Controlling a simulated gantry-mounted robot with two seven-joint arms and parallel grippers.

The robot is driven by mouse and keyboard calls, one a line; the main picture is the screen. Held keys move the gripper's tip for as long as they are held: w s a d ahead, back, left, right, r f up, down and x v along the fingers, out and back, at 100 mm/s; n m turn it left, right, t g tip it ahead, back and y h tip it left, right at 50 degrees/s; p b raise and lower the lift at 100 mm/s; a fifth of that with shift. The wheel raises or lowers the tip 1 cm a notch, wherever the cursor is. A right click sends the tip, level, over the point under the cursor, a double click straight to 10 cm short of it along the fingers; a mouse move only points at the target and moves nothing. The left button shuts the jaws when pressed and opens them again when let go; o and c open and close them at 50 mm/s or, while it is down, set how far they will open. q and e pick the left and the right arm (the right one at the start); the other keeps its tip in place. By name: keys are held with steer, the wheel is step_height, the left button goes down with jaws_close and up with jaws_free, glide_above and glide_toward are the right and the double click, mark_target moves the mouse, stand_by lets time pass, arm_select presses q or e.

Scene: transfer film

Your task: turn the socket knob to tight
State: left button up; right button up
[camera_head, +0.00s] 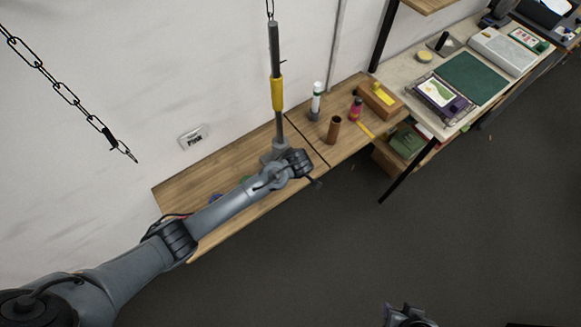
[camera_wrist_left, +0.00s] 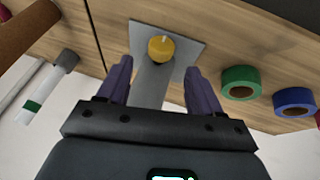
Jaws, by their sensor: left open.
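The yellow round knob (camera_wrist_left: 161,48) with a pale mark on top sits at a grey base plate (camera_wrist_left: 196,48) in the left wrist view. A grey post (camera_wrist_left: 150,84) runs down from it in the picture. My left gripper (camera_wrist_left: 158,68) is open, its two purple-grey fingers on either side of the post and knob, with gaps visible. In the head view my left gripper (camera_head: 303,165) is at the foot of the pole (camera_head: 277,90) with the yellow sleeve, and my arm hides the knob. Part of my right gripper (camera_head: 405,316) shows at the bottom edge; its jaws are unclear.
Green tape (camera_wrist_left: 241,83) and blue tape (camera_wrist_left: 295,102) lie on the wooden bench beside the plate. A brown tube (camera_head: 333,129), a white bottle (camera_head: 316,100) and a pink bottle (camera_head: 356,109) stand right of the pole. A chain (camera_head: 65,92) hangs at left.

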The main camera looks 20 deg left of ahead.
arm_select(q)
steer(key=shift+x, duration=3.25)
steer(key=c, duration=1.1)
steer(key=shift+o, duration=0.2)
